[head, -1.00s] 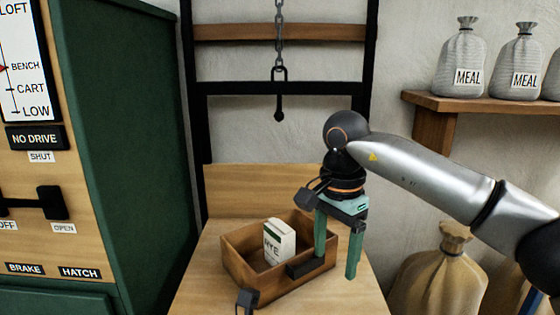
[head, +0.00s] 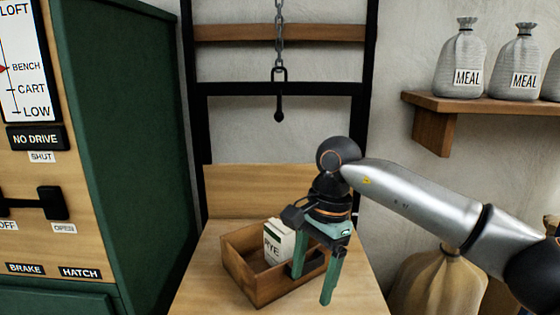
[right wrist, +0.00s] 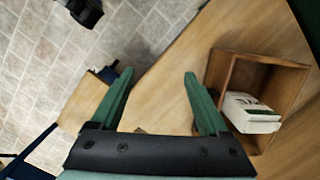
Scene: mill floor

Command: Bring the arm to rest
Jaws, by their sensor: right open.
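My right gripper (head: 312,288) is open and empty in the head view, its green fingers pointing down in front of the right part of the wooden box. In the right wrist view its two fingers (right wrist: 158,88) stand apart with bare wood between them. The open wooden box (head: 262,292) sits on the wooden bench, and also shows at the right of the right wrist view (right wrist: 222,72). A white and green carton marked RYE (head: 277,243) stands in the box, partly behind the gripper. My left gripper is not in sight.
A green cabinet (head: 125,140) with a lever and labels stands at the left. A chain with a hook (head: 279,95) hangs behind the bench. Meal sacks (head: 466,60) stand on a shelf (head: 480,106) at the right, with a tan sack (head: 440,280) below.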

